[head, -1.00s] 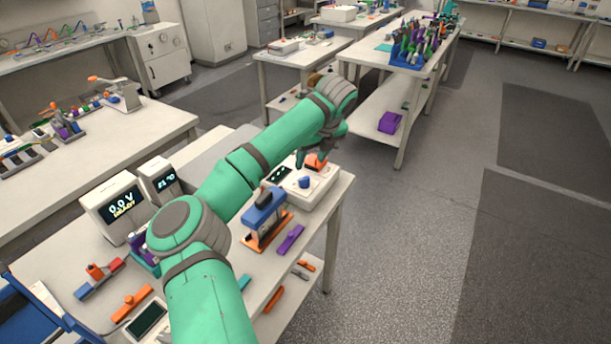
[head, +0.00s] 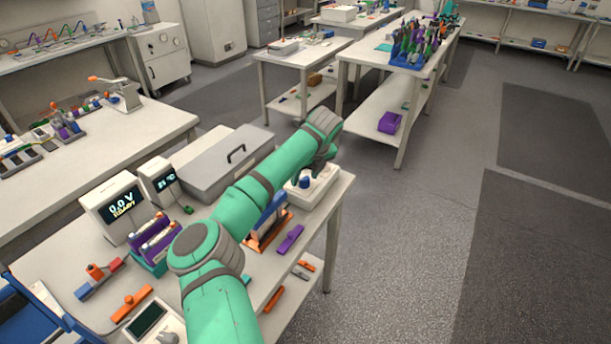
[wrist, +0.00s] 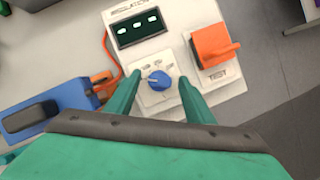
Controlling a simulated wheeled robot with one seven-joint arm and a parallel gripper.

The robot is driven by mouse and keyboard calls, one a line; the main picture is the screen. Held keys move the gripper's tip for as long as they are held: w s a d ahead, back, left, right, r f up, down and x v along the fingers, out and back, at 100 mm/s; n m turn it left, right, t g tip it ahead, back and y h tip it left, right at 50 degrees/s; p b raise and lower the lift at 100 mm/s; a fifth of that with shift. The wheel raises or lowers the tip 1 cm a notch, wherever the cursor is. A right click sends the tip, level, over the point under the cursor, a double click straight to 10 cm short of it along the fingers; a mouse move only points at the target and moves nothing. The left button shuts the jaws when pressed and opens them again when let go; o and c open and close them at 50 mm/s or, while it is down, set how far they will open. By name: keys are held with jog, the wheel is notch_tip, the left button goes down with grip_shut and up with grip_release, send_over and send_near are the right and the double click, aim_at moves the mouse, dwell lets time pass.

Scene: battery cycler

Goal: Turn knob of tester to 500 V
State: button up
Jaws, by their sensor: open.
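The tester (wrist: 174,48) is a white box with a dark display (wrist: 139,28), an orange part (wrist: 212,45) marked TEST, and a small blue knob (wrist: 160,81). Its white case (head: 322,187) also shows in the head view at the table's right end, partly covered by my arm. In the wrist view my gripper (wrist: 158,82) is open, its two green fingers on either side of the knob. Whether they touch it I cannot tell. The white pointer on the knob aims up and left; the printed labels around it are too small to read.
A blue device (wrist: 50,113) with an orange cable lies left of the tester in the wrist view. In the head view a grey case (head: 222,160), two display units (head: 116,205) and a purple part (head: 290,239) share the table. Open floor lies to the right.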

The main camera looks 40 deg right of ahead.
jog(key=c, duration=1)
jog(key=shift+c, duration=0.2)
jog(key=m+h, duration=0.1)
jog(key=m, duration=0.3)
jog(key=shift+w+a+m+g+h, duration=0.1)
jog(key=shift+a+m+g+h, duration=0.1)
jog(key=shift+m+g+h, duration=0.15)
jog(key=m+h, duration=0.1)
jog(key=m, duration=0.1)
jog(key=m+g, duration=0.1)
jog(key=m, duration=0.2)
jog(key=shift+w+a+m+g+h, duration=0.1)
jog(key=shift+w+m+g+h, duration=0.05)
jog(key=shift+m+g+h, duration=0.15)
jog(key=m+g, duration=0.1)
jog(key=m, duration=0.2)
jog(key=shift+w+m+h, duration=0.15)
jog(key=shift+m+h, duration=0.1)
jog(key=m+g, duration=0.1)
jog(key=m, duration=0.2)
jog(key=shift+w+m+g, duration=0.1)
jog(key=shift+m+g, duration=0.2)
jog(key=shift+g, duration=0.05)
jog(key=m+g, duration=0.1)
jog(key=m, duration=0.2)
jog(key=m+g, duration=0.1)
jog(key=m, duration=0.2)
jog(key=shift+w+y, duration=0.15)
jog(key=shift+y, duration=0.25)
jog(key=shift+m, duration=0.3)
